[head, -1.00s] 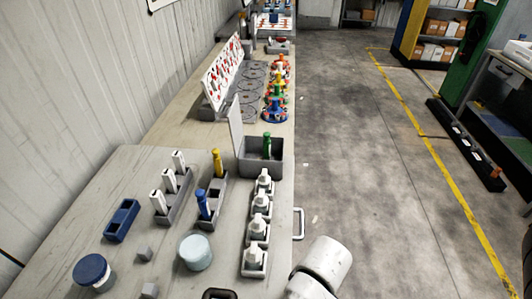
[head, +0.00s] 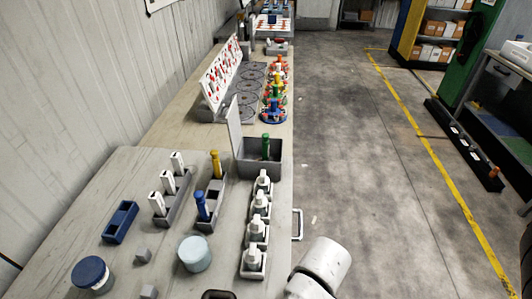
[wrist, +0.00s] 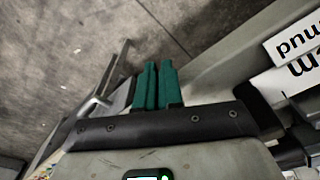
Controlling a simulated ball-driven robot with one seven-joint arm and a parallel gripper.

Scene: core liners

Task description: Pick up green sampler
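The green sampler (head: 265,146) stands upright in a grey box (head: 262,171) on the bench, near its right edge. The box's lid (head: 234,129) is raised on the left side. The sampler's lower end is hidden by the box wall. In the wrist view, the two teal fingers of my gripper (wrist: 158,66) lie close together with nothing visible between them. My gripper is out of sight in the head view, where only my white arm link shows at the bottom. The sampler does not show in the wrist view.
A yellow sampler (head: 215,164) and a blue sampler (head: 202,205) stand in a grey rack left of the box. Several white bottles (head: 253,258) line the bench's right edge. A metal handle (head: 298,223) sticks out there. White lettered labels (wrist: 295,38) show in the wrist view.

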